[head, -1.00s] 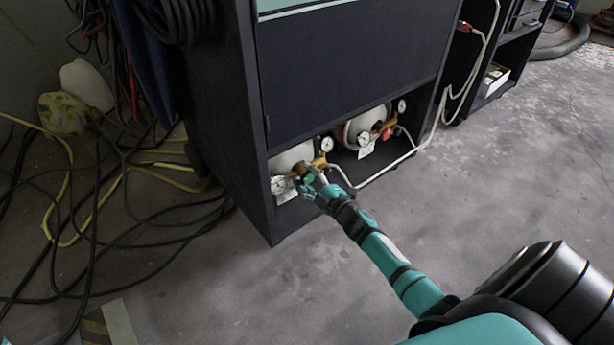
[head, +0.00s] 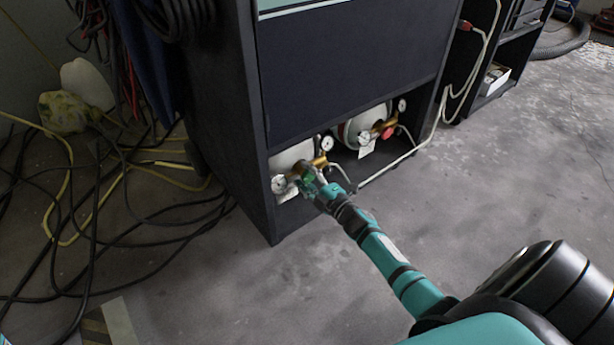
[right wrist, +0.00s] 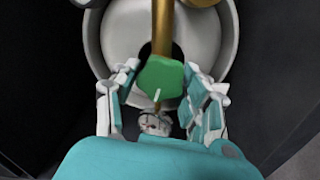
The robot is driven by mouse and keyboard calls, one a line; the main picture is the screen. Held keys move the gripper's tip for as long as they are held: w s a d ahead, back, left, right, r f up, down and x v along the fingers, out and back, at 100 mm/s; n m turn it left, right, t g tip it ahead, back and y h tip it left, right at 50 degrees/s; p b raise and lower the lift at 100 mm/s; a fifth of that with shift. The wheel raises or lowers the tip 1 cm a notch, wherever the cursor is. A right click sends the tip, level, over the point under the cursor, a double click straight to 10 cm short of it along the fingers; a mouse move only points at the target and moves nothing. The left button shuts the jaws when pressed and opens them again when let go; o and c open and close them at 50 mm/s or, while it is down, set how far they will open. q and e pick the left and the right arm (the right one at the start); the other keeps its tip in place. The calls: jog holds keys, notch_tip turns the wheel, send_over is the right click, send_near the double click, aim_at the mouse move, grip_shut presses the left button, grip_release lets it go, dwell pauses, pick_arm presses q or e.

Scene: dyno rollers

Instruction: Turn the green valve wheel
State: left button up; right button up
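The green valve wheel (right wrist: 160,78) faces me in the right wrist view, at the end of a brass fitting (right wrist: 163,30) in front of a pale tank (right wrist: 115,40). A short white mark shows on the wheel's lower face. In the head view, the wheel (head: 310,176) is small and partly hidden by my right gripper (head: 311,182), low in the dark cabinet.
The dark cabinet (head: 222,120) surrounds the tank, with its side wall close left of the gripper. A second tank with a red knob (head: 388,132) stands to the right. A gauge (head: 279,184) sits beside the wheel.

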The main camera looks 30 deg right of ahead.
jog(key=o, duration=0.4)
jog(key=shift+s+d, duration=0.2)
jog(key=shift+s, duration=2.8)
jog(key=shift+s+d, duration=0.2)
jog(key=shift+s, duration=2.8)
